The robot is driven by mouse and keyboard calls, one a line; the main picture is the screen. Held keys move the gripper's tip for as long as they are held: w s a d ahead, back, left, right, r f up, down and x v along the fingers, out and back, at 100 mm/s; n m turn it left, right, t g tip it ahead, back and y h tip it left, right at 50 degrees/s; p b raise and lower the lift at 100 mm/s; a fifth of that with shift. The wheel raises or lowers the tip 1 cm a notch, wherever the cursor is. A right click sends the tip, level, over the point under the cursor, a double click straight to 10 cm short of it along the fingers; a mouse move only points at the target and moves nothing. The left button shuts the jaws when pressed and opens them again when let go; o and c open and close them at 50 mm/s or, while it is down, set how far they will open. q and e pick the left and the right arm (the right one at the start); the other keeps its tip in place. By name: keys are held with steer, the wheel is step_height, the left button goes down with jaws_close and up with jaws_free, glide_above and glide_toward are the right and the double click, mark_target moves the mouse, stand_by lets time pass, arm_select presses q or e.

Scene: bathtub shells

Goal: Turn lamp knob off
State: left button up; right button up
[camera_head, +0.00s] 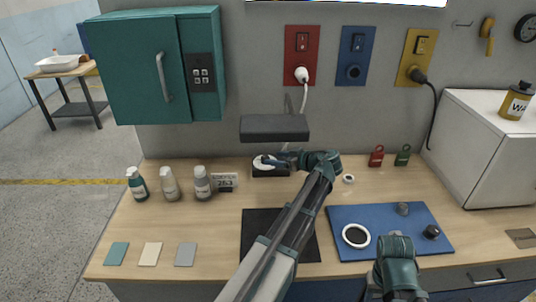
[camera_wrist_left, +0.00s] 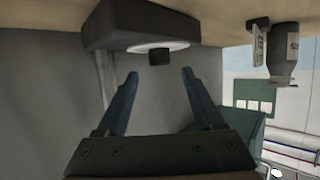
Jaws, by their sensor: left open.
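The desk lamp has a dark rectangular head (camera_head: 275,128) above a dark base (camera_head: 270,173) on the workbench. A pale round plate shows on the base in the head view. In the left wrist view, which looks upside down, the lamp base (camera_wrist_left: 105,25) carries this white plate (camera_wrist_left: 180,44) with a small black knob (camera_wrist_left: 159,58). My left gripper (camera_wrist_left: 160,75) is open, its two blue fingertips pointing at the knob, one to each side in the picture. No contact is visible. In the head view my left gripper (camera_head: 276,161) reaches leftward over the base and partly hides it.
Several bottles (camera_head: 170,184) and a small sign (camera_head: 224,181) stand left of the lamp. A black mat (camera_head: 262,222) and a blue mat (camera_head: 345,215) lie in front. Red (camera_head: 377,156) and green (camera_head: 402,156) padlocks stand at right. A teal cabinet (camera_head: 140,70) hangs above left.

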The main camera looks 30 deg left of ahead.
arm_select(q)
steer(key=p+v, duration=0.2)
steer(key=v, duration=0.6)
steer(key=shift+f, duration=0.2)
